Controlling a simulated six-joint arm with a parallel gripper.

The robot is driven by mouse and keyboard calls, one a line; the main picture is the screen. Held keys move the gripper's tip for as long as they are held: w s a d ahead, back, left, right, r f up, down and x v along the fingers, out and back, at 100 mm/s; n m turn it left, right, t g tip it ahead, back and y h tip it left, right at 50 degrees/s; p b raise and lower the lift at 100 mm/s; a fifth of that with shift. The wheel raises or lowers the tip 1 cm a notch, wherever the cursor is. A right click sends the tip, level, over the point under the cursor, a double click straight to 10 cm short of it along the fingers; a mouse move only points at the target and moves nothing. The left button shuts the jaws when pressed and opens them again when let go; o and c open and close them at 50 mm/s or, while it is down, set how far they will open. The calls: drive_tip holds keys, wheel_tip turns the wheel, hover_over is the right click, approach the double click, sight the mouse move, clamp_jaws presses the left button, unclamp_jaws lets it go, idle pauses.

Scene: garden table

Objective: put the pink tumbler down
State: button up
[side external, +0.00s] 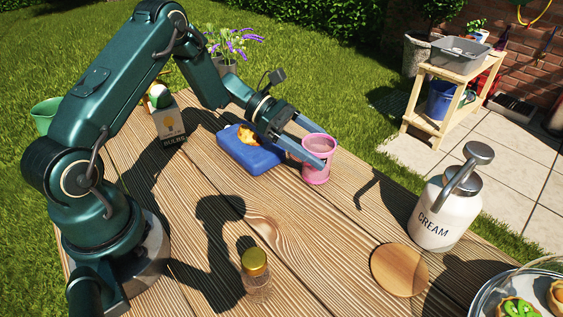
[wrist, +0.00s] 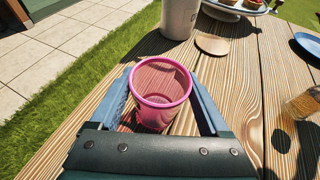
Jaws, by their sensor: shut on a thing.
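The pink tumbler (side external: 317,170) is upright near the far edge of the wooden table in the side view. In the wrist view, the tumbler (wrist: 161,92) sits between the two blue fingers, with its open rim facing the camera. My gripper (side external: 309,152) is shut on the tumbler, one finger on each side of it; the fingers also show in the wrist view (wrist: 160,84). I cannot tell for certain whether the tumbler's base touches the boards.
A carton (side external: 171,124) is farther left. A cream can (side external: 432,212), a round wooden board (side external: 399,270) and a gold-lidded jar (side external: 256,276) stand nearer. A tart dish (side external: 535,285) is at bottom right. The middle boards are clear.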

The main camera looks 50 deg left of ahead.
drive_tip(key=o, duration=1.2)
drive_tip(key=shift+f, duration=0.1)
